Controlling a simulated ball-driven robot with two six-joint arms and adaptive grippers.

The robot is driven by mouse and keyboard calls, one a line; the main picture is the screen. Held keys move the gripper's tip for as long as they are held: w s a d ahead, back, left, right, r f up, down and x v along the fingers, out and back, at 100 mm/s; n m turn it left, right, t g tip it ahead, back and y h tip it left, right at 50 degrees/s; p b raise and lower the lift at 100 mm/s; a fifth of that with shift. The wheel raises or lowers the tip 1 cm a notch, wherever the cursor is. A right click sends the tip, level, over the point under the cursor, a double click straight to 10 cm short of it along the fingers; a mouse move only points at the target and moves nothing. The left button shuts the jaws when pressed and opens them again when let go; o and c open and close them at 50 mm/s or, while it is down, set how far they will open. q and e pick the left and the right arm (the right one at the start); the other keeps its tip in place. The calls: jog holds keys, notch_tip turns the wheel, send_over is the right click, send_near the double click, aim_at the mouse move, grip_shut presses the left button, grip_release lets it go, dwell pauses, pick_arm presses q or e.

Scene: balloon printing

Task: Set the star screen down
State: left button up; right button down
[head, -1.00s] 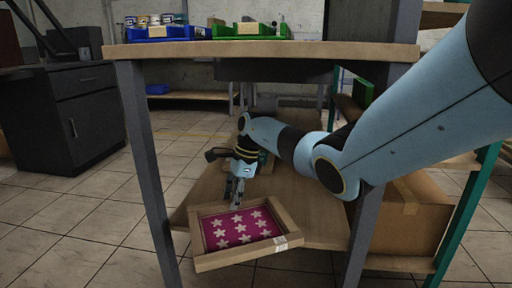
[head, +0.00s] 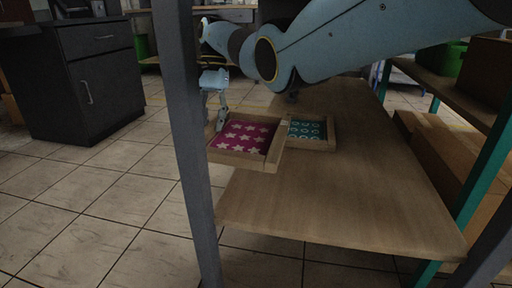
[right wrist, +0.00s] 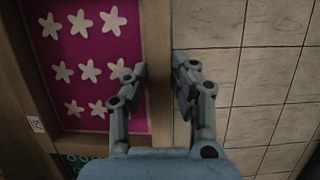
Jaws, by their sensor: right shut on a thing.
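The star screen (head: 245,135) is a wooden frame with a magenta sheet bearing several white stars. It sticks out past the left edge of the lower wooden shelf (head: 330,205). My right gripper (head: 216,117) is shut on the left side of its frame. In the right wrist view, my right gripper's fingers (right wrist: 159,82) sit on either side of the star screen's wooden rail (right wrist: 158,35). I cannot tell whether the screen touches the shelf. My left gripper is not in view.
A teal screen with rings (head: 307,130) is right beside the star screen, partly hidden by it. The shelf's front part is bare. A grey table leg (head: 186,150) stands at the left. A black cabinet (head: 90,80) stands on the tiled floor.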

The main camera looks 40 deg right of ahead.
aim_at(246, 139)
jog(key=s+d+f, duration=0.1)
jog(key=s+f, duration=0.1)
jog(key=s+d+f, duration=0.2)
jog(key=s, duration=0.1)
jog(key=s+d+f, duration=0.1)
jog(key=s, duration=0.2)
jog(key=shift+s+d+f, duration=0.2)
jog(key=shift+f, duration=0.2)
jog(key=shift+w+a+f+b, duration=0.1)
jog(key=shift+f+b, duration=0.4)
jog(key=shift+b, duration=0.05)
jog(key=shift+f+b, duration=0.35)
jog(key=shift+f, duration=0.2)
jog(key=shift+f+b, duration=0.65)
jog(key=shift+f, duration=0.2)
jog(key=c, duration=1.1)
grip_release()
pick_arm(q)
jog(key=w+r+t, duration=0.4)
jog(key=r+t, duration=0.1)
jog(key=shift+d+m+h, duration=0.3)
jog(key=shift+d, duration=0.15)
pick_arm(e)
jog(key=shift+r, duration=0.1)
